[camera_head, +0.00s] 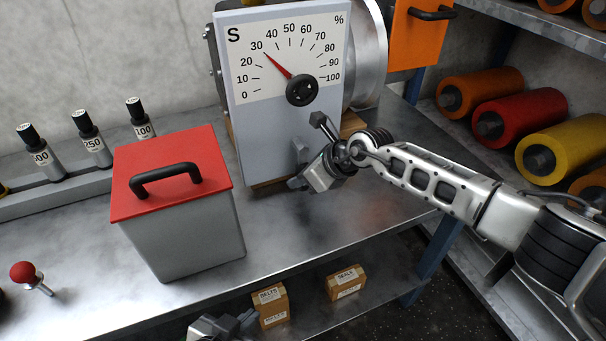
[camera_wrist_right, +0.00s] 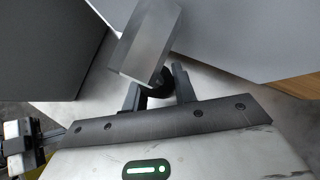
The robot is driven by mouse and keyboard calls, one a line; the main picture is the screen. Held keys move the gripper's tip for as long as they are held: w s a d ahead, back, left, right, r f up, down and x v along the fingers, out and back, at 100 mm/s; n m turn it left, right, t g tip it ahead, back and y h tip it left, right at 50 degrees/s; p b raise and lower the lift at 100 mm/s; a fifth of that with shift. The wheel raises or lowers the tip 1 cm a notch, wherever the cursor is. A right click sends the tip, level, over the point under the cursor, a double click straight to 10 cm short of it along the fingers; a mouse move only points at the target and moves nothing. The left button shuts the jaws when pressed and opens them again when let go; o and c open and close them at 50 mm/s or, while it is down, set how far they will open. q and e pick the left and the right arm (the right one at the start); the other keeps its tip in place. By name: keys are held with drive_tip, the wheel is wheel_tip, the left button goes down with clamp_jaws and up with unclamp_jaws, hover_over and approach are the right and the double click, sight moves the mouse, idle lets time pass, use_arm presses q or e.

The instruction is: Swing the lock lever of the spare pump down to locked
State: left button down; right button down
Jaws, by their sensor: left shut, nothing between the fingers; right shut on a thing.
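The spare pump is a grey box (camera_head: 240,120) with a percent dial on its front, standing on the bench. Its red pointer reads about 30. My right gripper (camera_head: 312,170) is at the lower front of the pump. In the wrist view its fingers (camera_wrist_right: 157,93) close around a dark part below the block. The lever's exact angle is partly hidden. My left gripper (camera_head: 225,325) is shut and empty at the bottom edge.
A grey bin with a red lid (camera_head: 170,170) and black handle stands left of the pump. Several labelled cylinders (camera_head: 90,140) and a red knob (camera_head: 22,271) are further left. Coloured rollers (camera_head: 505,115) lie on a right shelf. Small boxes (camera_head: 270,303) sit below the bench.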

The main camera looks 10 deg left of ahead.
drive_tip(key=c, duration=1.1)
unclamp_jaws()
drive_tip(key=shift+d, duration=0.1)
drive_tip(key=b+v, duration=0.1)
drive_tip(key=v, duration=1.5)
